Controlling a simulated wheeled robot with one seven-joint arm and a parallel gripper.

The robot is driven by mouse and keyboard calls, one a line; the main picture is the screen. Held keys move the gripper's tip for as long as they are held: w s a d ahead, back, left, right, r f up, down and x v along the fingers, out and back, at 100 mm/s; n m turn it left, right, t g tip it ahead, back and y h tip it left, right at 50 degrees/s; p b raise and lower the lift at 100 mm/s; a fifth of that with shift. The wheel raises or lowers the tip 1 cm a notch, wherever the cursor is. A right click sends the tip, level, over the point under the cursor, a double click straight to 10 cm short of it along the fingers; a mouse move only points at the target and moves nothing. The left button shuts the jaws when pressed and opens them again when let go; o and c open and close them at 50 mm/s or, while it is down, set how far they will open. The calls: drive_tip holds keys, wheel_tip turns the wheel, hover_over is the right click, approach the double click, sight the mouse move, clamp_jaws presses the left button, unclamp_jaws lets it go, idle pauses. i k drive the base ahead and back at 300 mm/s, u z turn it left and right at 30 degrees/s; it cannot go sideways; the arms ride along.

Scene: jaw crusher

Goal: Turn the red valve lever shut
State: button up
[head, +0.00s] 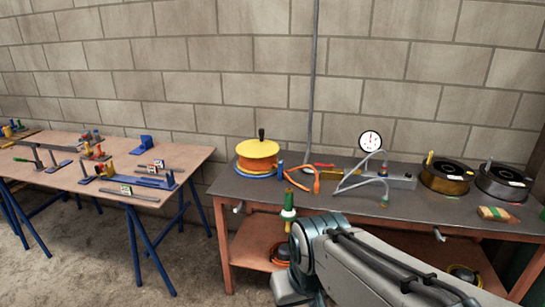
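A small red lever (323,165) shows on the dark-topped workbench (248,188), beside a yellowish fitting (342,171). It appears to lie roughly level, but it is too small to tell its exact turn. A grey block (400,180) sits to its right, with a round white gauge (370,140) above. A grey hose loops in front of the block. My arm reaches in from the lower right and bends down at the bottom edge, in front of the bench. My gripper is out of the frame, so its state is hidden.
An orange and yellow reel (257,154), an orange cable end (302,180) and a green-and-white tool (288,208) are left of the lever. Two dark spools (447,176) stand at right. Another table (185,160) with tools is at left. Open floor lies between.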

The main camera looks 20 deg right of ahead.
sight(332, 165)
drive_tip(key=z, duration=0.15)
drive_tip(key=i, duration=1)
drive_tip(key=z, duration=0.7)
drive_tip(key=i, duration=0.7)
drive_tip(key=z, duration=0.1)
